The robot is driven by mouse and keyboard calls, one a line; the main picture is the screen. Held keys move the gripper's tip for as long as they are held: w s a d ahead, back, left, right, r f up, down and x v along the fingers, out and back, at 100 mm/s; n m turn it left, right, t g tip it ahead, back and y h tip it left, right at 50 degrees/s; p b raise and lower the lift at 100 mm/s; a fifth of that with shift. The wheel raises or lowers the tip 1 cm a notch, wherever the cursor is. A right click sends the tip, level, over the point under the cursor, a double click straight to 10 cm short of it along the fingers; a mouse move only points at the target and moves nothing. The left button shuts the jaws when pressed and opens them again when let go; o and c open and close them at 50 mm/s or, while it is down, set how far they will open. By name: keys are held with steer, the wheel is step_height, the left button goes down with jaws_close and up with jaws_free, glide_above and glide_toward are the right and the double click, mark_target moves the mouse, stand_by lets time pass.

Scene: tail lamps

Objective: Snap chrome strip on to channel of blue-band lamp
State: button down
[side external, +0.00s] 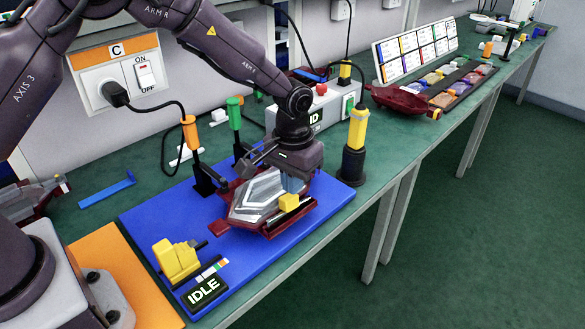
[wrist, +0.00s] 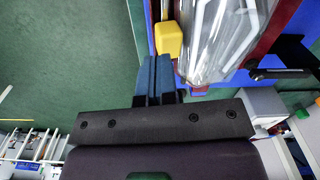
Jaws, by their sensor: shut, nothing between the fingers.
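A lamp (side external: 255,195) with a clear lens and dark red housing lies on the blue mat (side external: 150,222). Its lens fills the upper right of the wrist view (wrist: 222,38). I cannot make out a blue band on it. A yellow block (side external: 289,202) sits at the lamp's near right edge, over a thin dark strip (side external: 277,217). I cannot tell whether this is the chrome strip or the channel. My gripper (side external: 293,186) is over that edge, shut and empty. In the wrist view its blue fingers (wrist: 153,62) are together beside the yellow block (wrist: 168,40).
A yellow fixture (side external: 177,260) and an IDLE display (side external: 205,291) are at the mat's near left. Orange (side external: 191,135) and green (side external: 234,115) tools stand behind the lamp. A yellow-topped post (side external: 357,130) stands close right. Another red lamp (side external: 405,101) lies farther back.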

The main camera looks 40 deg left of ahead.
steer(key=shift+f, duration=0.8)
steer(key=shift+a+f, duration=0.1)
steer(key=shift+f, duration=0.7)
step_height(320, 180, up, 16)
stand_by(0.7)
steer(key=shift+f, duration=0.1)
stand_by(0.8)
